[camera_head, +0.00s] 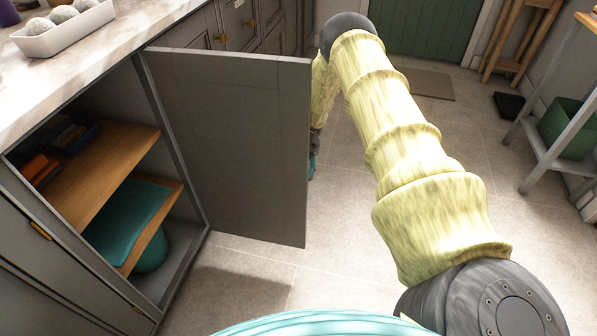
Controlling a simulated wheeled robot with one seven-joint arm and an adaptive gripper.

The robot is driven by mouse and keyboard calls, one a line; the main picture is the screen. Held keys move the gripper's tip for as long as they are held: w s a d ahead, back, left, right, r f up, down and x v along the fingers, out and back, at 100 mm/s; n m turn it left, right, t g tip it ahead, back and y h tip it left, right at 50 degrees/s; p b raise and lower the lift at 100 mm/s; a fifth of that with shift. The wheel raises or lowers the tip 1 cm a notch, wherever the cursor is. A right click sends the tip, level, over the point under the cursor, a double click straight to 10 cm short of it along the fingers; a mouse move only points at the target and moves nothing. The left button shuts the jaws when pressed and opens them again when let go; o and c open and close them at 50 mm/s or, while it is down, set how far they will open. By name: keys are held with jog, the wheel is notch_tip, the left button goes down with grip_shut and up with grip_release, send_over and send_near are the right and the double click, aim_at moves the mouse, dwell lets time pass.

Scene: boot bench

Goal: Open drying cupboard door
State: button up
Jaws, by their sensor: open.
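The grey drying cupboard door (235,140) stands swung wide out from the cupboard, hinged at its left side. The cupboard interior is exposed, with wooden shelves (85,190) inside. My yellow-sleeved arm reaches past the right of the door and bends down behind its free edge. My gripper (313,165) shows only as a small dark and teal part beside that edge; it is open. Most of it is hidden behind the door, so I cannot tell whether it touches the door. The door's handle is not visible.
A teal folded cloth (127,218) and a rounded teal item (152,250) are inside the cupboard. A white tray of balls (65,30) stands on the countertop (110,50). A metal rack with a green bin (568,128) is at right. The tiled floor in front is clear.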

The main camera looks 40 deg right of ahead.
aim_at(299, 147)
notch_tip(299, 147, up, 7)
jog(key=shift+r, duration=0.15)
jog(key=shift+a+r, duration=0.1)
jog(key=shift+r, duration=0.75)
